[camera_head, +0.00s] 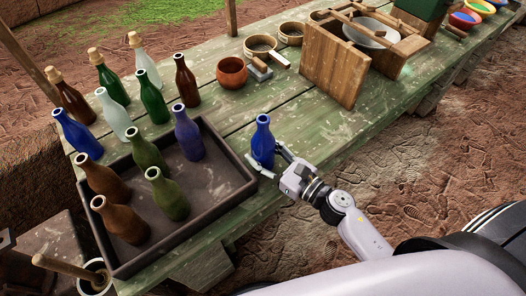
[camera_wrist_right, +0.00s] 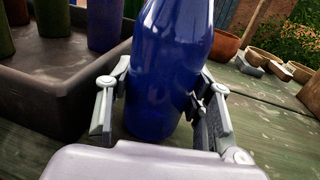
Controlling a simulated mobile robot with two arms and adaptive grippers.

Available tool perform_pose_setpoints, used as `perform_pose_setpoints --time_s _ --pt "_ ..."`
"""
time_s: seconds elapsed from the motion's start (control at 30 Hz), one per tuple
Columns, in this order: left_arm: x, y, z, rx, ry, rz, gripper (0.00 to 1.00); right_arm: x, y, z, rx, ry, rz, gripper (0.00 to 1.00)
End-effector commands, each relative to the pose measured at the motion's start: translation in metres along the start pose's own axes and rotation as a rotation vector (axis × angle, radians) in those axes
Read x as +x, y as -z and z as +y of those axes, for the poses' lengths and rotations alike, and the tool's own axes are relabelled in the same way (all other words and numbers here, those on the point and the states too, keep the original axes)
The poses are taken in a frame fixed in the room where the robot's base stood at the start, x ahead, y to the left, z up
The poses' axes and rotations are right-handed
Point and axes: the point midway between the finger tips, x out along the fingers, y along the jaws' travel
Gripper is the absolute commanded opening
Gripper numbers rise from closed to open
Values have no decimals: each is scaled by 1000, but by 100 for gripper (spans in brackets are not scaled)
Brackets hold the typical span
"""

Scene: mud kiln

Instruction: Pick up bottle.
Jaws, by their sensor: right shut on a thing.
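A glossy dark blue bottle (camera_head: 263,145) stands upright on the green wooden table, just right of the tray. My right gripper (camera_head: 268,165) is at its lower body, with one finger on each side. In the right wrist view the blue bottle (camera_wrist_right: 168,70) fills the middle, between the two fingers of my right gripper (camera_wrist_right: 160,110). The gripper is shut on it.
A dark tray (camera_head: 225,190) left of the bottle holds several brown, green and purple bottles. More bottles stand behind it. A reddish clay pot (camera_head: 231,72), a small brush-like tool (camera_head: 259,70) and a wooden box (camera_head: 335,62) stand farther back. The table right of the bottle is clear.

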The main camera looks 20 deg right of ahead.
Motion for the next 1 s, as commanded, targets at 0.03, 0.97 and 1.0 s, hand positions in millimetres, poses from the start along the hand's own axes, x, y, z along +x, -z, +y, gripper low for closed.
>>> perform_pose_setpoints --time_s 0.03,0.97,1.0 --pt "-4 0 0 0 0 0 40 0 -8 0 -4 -2 -2 14" --pt "-114 10 -2 0 0 0 40 0 -194 0 -2 -2 -4 14" --pt "-115 10 -2 0 0 0 40 0 -195 1 -2 -2 -4 14"
